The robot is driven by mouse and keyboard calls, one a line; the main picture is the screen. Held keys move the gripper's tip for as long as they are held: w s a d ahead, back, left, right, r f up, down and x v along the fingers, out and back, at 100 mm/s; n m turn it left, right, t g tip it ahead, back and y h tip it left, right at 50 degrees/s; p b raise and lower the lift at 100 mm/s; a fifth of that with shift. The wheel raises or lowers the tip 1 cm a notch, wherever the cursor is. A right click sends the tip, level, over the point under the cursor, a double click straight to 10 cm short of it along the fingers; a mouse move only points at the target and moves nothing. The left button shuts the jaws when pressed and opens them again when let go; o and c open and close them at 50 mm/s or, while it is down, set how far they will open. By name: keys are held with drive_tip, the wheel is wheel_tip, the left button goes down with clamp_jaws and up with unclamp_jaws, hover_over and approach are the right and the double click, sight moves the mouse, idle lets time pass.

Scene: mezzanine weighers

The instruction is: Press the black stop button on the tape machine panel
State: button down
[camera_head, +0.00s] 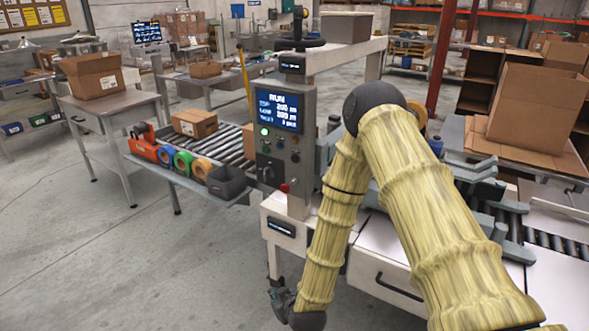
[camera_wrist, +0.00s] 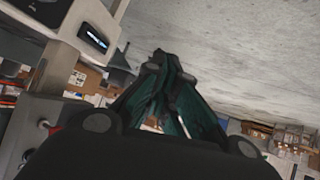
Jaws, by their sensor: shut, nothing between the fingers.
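The tape machine panel (camera_head: 302,115) is a grey upright box with a lit screen (camera_head: 278,110) reading RUN. Below the screen are a lit green button (camera_head: 265,132) and several small dark buttons (camera_head: 280,143). Their labels are too small to read, so I cannot tell which is the black stop button. A red knob (camera_head: 284,187) sits at the panel's bottom. My gripper (camera_head: 275,284) hangs low in front of the machine, well below the panel and apart from it. In the wrist view my gripper (camera_wrist: 161,58) has its green-sided fingers together, empty.
A roller conveyor (camera_head: 230,148) with cardboard boxes (camera_head: 194,123) runs left of the panel. A side shelf holds tape rolls (camera_head: 183,163), an orange tape dispenser (camera_head: 145,145) and a grey bin (camera_head: 227,182). A white drawer cabinet (camera_head: 375,262) stands behind my arm. The floor at left is clear.

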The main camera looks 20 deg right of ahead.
sight(294, 159)
drive_tip(key=w+d+r+n+t+h+b, duration=0.1)
drive_tip(key=w+r+t+b, duration=0.4)
drive_tip(key=w+r, duration=0.8)
drive_tip(key=w+d+r+t+h+b, duration=0.1)
drive_tip(key=w+d+r+t+h, duration=0.1)
drive_tip(key=w+r, duration=0.3)
drive_tip(key=w+d+r+t+h+b, duration=0.2)
drive_tip(key=w+d+r+t, duration=0.1)
drive_tip(key=r, duration=0.7)
drive_tip(key=shift+w+d+r+m+t, duration=0.3)
drive_tip(key=shift+w+t, duration=0.2)
drive_tip(key=shift+w, duration=0.7)
drive_tip(key=shift+w+d, duration=0.9)
drive_tip(key=shift+d, duration=0.25)
drive_tip(key=shift+w+d, duration=0.95)
drive_tip(key=shift+d, duration=0.2)
drive_tip(key=shift+w+d, duration=0.9)
drive_tip(key=shift+d, duration=0.25)
drive_tip(key=shift+w+d, duration=0.2)
drive_tip(key=shift+d, duration=0.05)
